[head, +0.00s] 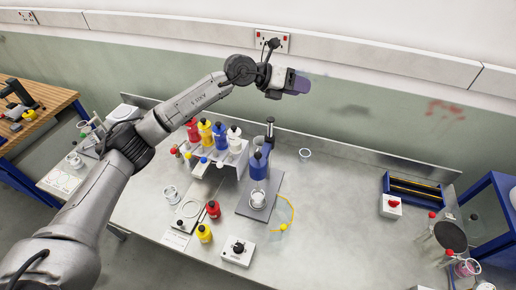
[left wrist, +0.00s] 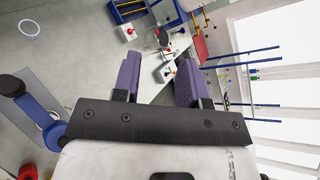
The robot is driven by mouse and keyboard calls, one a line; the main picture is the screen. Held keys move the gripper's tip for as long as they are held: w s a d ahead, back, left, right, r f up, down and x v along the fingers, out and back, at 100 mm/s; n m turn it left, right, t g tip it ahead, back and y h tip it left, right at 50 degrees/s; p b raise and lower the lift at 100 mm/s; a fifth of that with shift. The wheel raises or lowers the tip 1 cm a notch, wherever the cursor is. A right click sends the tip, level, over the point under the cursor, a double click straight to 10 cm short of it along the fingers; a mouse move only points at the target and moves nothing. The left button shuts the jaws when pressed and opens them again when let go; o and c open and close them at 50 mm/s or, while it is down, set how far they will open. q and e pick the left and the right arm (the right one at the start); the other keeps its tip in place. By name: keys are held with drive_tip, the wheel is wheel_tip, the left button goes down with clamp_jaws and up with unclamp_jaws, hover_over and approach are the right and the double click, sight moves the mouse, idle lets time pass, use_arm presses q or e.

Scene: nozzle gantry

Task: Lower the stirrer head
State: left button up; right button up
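The stirrer stands mid-bench in the head view. Its blue stirrer head (head: 259,166) is on a post with a dark top (head: 270,124), above a grey base plate (head: 265,205). A small clear beaker (head: 257,199) sits on the plate below the head; the gap between them is hard to judge. My left gripper (head: 301,84) is in the air behind and above the stirrer, near the wall, apart from it. In the left wrist view its two purple fingers (left wrist: 158,80) are spread with nothing between them. Blue parts, seemingly the stirrer (left wrist: 40,112), show at the left there. My right gripper is not visible.
A white rack (head: 222,158) with coloured bottles stands left of the stirrer. Red (head: 213,209) and yellow (head: 204,233) bottles and a control box with a black knob (head: 238,250) are in front. A blue tray (head: 413,190) is at right. Bench right of the stirrer is mostly clear.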

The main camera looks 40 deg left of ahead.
use_arm(q)
drive_tip(key=s+a+f+g+y, duration=0.4)
drive_tip(key=a+f+g+y, duration=0.15)
drive_tip(key=f, duration=0.25)
drive_tip(key=n+g+y, duration=0.2)
drive_tip(key=g, duration=0.2)
approach(257, 153)
drive_tip(key=shift+h, duration=0.25)
drive_tip(key=p+x, duration=0.1)
drive_tip(key=x, duration=0.3)
drive_tip(key=p+x, duration=0.1)
drive_tip(key=x, duration=0.4)
drive_tip(key=shift+w+a+f, duration=0.15)
drive_tip(key=shift+f, duration=0.25)
drive_tip(key=shift+f+p, duration=0.4)
drive_tip(key=shift+f, duration=0.4)
clamp_jaws()
